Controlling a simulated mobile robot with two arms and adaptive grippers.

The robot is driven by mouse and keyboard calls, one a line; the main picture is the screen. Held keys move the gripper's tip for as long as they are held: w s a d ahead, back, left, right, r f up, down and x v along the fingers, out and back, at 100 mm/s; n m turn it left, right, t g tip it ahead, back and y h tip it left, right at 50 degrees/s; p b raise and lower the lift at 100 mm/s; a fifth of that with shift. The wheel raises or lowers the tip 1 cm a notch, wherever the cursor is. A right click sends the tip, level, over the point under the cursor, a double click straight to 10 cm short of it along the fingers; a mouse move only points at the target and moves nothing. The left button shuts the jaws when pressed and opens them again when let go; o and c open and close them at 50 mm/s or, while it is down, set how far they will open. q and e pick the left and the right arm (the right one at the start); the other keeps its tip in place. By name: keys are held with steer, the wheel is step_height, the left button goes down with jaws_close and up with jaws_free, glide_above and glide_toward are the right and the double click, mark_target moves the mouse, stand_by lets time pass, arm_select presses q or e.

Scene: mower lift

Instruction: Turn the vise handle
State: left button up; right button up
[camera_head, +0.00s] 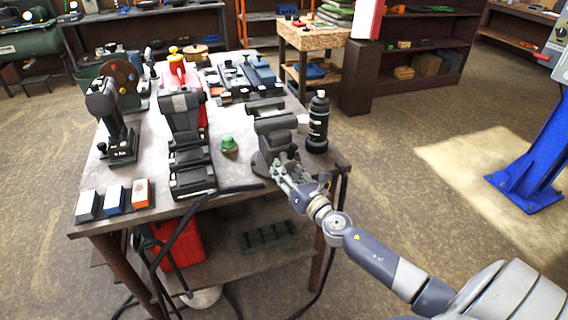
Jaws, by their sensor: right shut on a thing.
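The dark grey vise (277,136) stands on the right front part of the workbench (240,178). My right gripper (284,172) reaches in from the lower right and is at the front of the vise, where the handle sits. It is shut on what appears to be the vise handle; the fingers and the vise body hide most of the handle, so its angle cannot be told. My left gripper is not in view.
Grinding machines (184,115) and several small blocks (114,198) fill the bench's left side. A blue lift post (540,150) stands far right.

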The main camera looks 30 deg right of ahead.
steer(key=n+p, duration=0.3)
steer(key=shift+d+r+g, duration=0.15)
steer(key=shift+d+g, duration=0.1)
steer(key=shift+g, duration=0.05)
steer(key=shift+n, duration=0.5)
steer(key=shift+s+f+p, duration=0.1)
steer(key=shift+f+p, duration=0.1)
steer(key=shift+p, duration=0.1)
steer(key=o, duration=1.1)
steer(key=shift+s, duration=0.1)
steer(key=s, duration=1.1)
steer(key=shift+s+a+r, duration=0.2)
steer(key=shift+s+r, duration=0.1)
steer(key=shift+s, duration=0.05)
